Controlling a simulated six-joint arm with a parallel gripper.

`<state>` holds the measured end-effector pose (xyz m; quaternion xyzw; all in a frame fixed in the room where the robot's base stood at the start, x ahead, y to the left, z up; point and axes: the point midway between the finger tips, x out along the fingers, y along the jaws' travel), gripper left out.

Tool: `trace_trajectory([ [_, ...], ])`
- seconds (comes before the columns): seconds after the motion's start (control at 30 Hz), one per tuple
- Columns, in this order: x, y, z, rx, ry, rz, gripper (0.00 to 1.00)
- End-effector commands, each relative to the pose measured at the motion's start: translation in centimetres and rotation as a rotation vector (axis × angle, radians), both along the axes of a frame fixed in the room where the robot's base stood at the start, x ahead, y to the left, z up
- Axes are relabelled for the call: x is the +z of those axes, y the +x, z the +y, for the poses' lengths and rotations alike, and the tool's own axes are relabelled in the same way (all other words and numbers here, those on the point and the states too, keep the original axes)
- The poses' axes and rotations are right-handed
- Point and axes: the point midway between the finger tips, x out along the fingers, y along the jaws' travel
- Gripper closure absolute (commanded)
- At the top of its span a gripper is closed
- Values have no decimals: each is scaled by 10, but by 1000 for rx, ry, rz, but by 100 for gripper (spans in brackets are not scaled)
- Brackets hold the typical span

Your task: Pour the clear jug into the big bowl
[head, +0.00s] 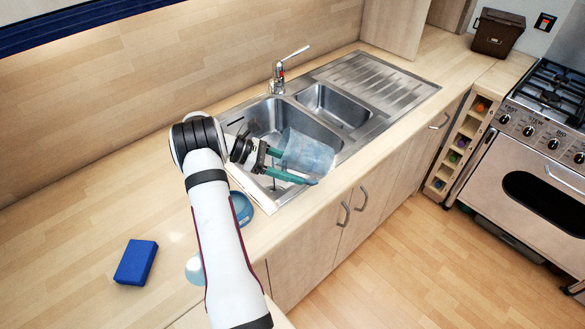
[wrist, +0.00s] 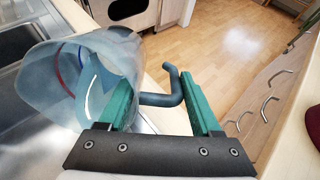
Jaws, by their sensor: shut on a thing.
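The clear, bluish jug (head: 308,152) is held over the sink's front edge in the head view, and it looks tilted. In the wrist view the jug (wrist: 58,80) fills the left side, with red and blue marks on its wall. My gripper (head: 290,168) is shut on the jug; in the wrist view a dark handle (wrist: 168,97) runs between the teal fingers. A blue bowl (head: 242,208) stands on the counter by the sink's near left corner, partly hidden behind my arm. I cannot tell whether it is the big bowl. No liquid can be made out in the jug.
The steel sink (head: 383,88) has two basins and a drainer, with a tap (head: 279,78) behind. A blue block (head: 136,262) lies on the left counter. A pale round thing (head: 194,268) is half hidden by my arm. The counter at left is mostly clear.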

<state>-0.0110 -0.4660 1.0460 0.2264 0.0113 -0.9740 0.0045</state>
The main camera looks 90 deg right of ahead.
Motion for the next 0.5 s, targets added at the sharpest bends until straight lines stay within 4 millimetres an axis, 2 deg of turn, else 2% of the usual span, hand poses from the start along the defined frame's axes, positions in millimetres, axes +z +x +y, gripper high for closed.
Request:
trace_trajectory([
  [0.5,-8,5,0,0,1,119,100],
])
